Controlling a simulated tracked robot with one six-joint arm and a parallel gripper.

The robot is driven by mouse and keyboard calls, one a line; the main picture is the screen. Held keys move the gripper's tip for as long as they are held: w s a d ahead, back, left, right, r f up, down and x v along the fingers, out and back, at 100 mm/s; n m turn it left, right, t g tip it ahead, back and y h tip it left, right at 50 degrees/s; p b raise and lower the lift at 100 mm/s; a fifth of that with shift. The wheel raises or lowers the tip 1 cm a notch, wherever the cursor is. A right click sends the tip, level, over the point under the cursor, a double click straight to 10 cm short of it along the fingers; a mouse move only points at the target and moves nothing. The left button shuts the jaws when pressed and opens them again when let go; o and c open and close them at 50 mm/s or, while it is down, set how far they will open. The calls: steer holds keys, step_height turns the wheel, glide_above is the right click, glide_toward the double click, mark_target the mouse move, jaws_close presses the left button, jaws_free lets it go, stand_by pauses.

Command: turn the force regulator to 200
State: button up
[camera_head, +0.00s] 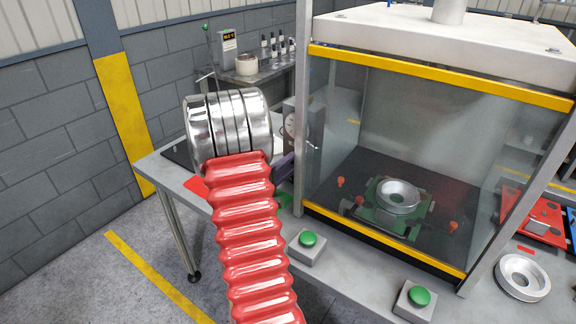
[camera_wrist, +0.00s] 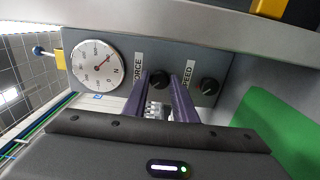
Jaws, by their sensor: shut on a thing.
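The black force regulator knob (camera_wrist: 160,77) sits on a grey panel beside the label "FORCE". My gripper (camera_wrist: 161,84) has its two purple fingers on either side of this knob and is shut on it. The round white force gauge (camera_wrist: 97,67) is left of the knob; its reddish needle points to the upper right of the picture, and its numbers are too small to read surely. In the head view the gauge (camera_head: 290,124) shows beside the press cabinet, and only a little of my purple gripper (camera_head: 284,166) shows behind my arm. The knob is hidden there.
A second black knob (camera_wrist: 209,86), labelled "SPEED", is close to the right of my fingers. The glass press cabinet (camera_head: 310,150) stands right of my arm, with a metal ring (camera_head: 398,194) inside. Two green buttons (camera_head: 308,239) (camera_head: 419,296) are on the table's front.

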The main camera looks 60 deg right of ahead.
steer(key=shift+s+f, duration=0.1)
steer(key=o, duration=1)
steer(key=a, duration=0.4)
steer(key=w+a, duration=0.1)
steer(key=a, duration=0.4)
steer(key=w+a, duration=0.1)
steer(key=a, duration=0.3)
steer(key=shift+w+a, duration=0.15)
steer(key=shift+a, duration=0.15)
